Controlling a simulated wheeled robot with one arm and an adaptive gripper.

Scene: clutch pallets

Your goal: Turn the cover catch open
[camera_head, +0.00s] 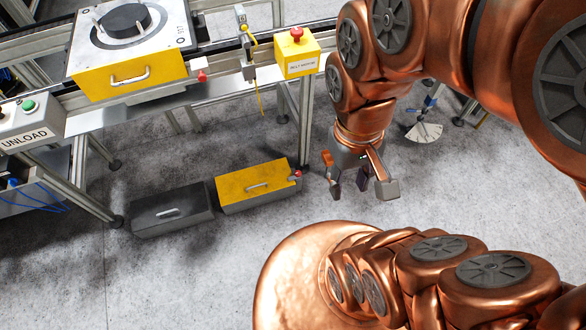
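A pallet on the conveyor has a yellow front cover (130,72) with a silver handle. A small red catch (202,76) sits at the right end of this cover. Its exact turn angle is too small to tell. A second yellow box (256,187) with a handle lies on the floor, with a red-tipped catch (296,175) at its right end. My gripper (362,188) hangs over the floor to the right of the floor box, pointing down. Its fingers are apart and nothing shows between them. It touches neither catch.
A dark box (171,211) with a handle stands on the floor beside the yellow one. A yellow stop-button box (297,52) and a sensor post (245,43) stand on the conveyor right of the pallet. An UNLOAD button box (30,122) is at left. Floor before the boxes is clear.

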